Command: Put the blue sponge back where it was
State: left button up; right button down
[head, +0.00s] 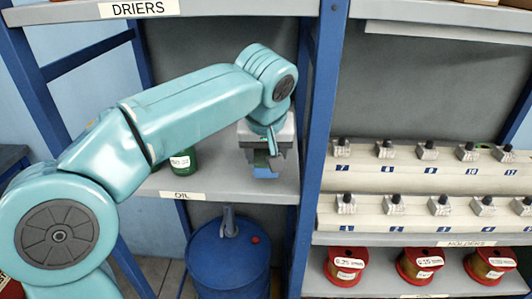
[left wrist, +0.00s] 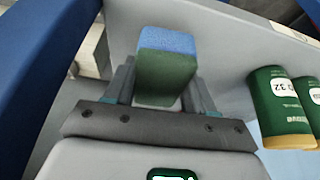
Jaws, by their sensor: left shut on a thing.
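The blue sponge (left wrist: 166,62) is a block, bright blue on its end and dark green along the side facing the left wrist camera. My left gripper (left wrist: 158,92) is shut on it, one finger on each side. In the head view my left gripper (head: 265,168) points down over the middle shelf (head: 225,190), which has an OIL label at its front edge. Only a small part of the sponge shows there between the fingers. I cannot tell whether it touches the shelf. My right gripper is not in view.
Green cans (left wrist: 275,105) stand on the shelf; one green can (head: 182,162) shows behind my left arm in the head view. A blue upright (head: 322,130) borders the shelf on the right. A blue drum (head: 228,262) stands below. Racks of numbered grey parts (head: 425,180) are at right, above red spools (head: 420,265).

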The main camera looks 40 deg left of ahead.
aim_at(267, 155)
pick_arm(q)
jog(key=shift+w+a+r+p, duration=0.15)
jog(key=shift+w+a+p, duration=0.3)
jog(key=shift+w, duration=0.35)
jog(key=x, duration=0.3)
jog(key=shift+s+d, duration=0.1)
jog(key=shift+s, duration=0.05)
jog(key=shift+f, duration=0.3)
jog(key=shift+s+d, duration=0.1)
jog(key=shift+s, duration=0.1)
jog(key=shift+w+f, duration=0.15)
jog(key=shift+f, duration=0.25)
jog(key=o, duration=1.3)
jog(key=shift+r, duration=0.1)
jog(key=shift+o, duration=0.4)
jog(key=shift+r, duration=0.1)
